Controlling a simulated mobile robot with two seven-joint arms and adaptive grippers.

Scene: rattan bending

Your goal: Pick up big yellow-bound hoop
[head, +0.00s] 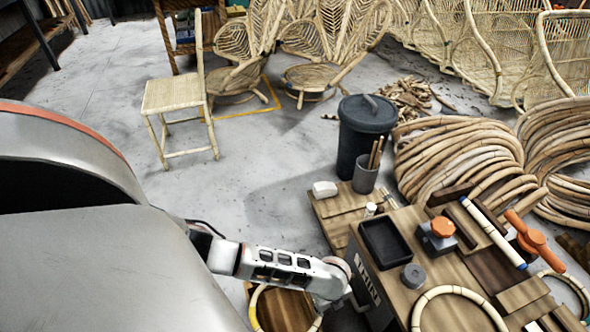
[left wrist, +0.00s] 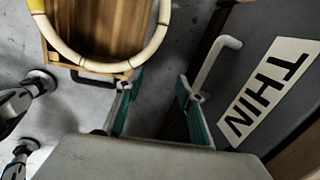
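A pale cane hoop with a yellow-bound section lies over a brown wooden surface low in the head view, where its left side (head: 254,303) shows beside my left arm. In the left wrist view the hoop (left wrist: 101,64) curves across the upper left, with yellow binding at the top left edge. My left gripper (left wrist: 158,98) is open, its two fingers apart with nothing visible between them. The hoop is up and left of the fingers in that view, apart from them. In the head view the left gripper (head: 350,297) is beside the bench front, partly cut off. My right gripper is not in view.
The bench (head: 412,280) stands close to the left gripper, with a THIN label (left wrist: 268,90) and a pale handle (left wrist: 216,62) on its front. Another hoop (head: 457,291) lies on its top. A dark bin (head: 366,130) and a chair (head: 175,95) stand behind.

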